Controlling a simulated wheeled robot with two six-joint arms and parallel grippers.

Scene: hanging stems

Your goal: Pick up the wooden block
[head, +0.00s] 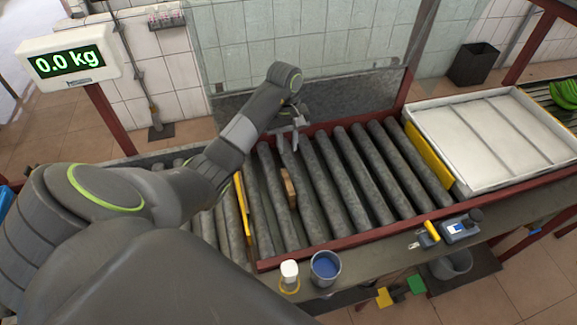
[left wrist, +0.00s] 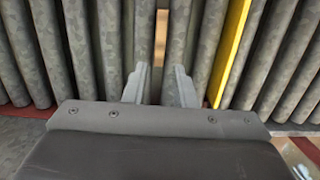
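The wooden block (head: 289,188) is small and brown and sits in the gap between two grey rollers of the conveyor, around the middle of the head view. In the left wrist view the wooden block (left wrist: 160,36) is a tan strip between two rollers, beyond the fingertips. My left gripper (head: 289,146) is above the rollers, on the far side of the block and apart from it. In the left wrist view my left gripper (left wrist: 161,80) has its two fingers apart with nothing between them. My right gripper is not in view.
A yellow bar (head: 243,208) lies across the rollers left of the block. A white tray (head: 420,114) stands at the right end. A blue-filled cup (head: 325,268), a white-capped bottle (head: 289,271) and a blue device (head: 459,229) stand on the near ledge. The scale display (head: 67,62) reads 0.0 kg.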

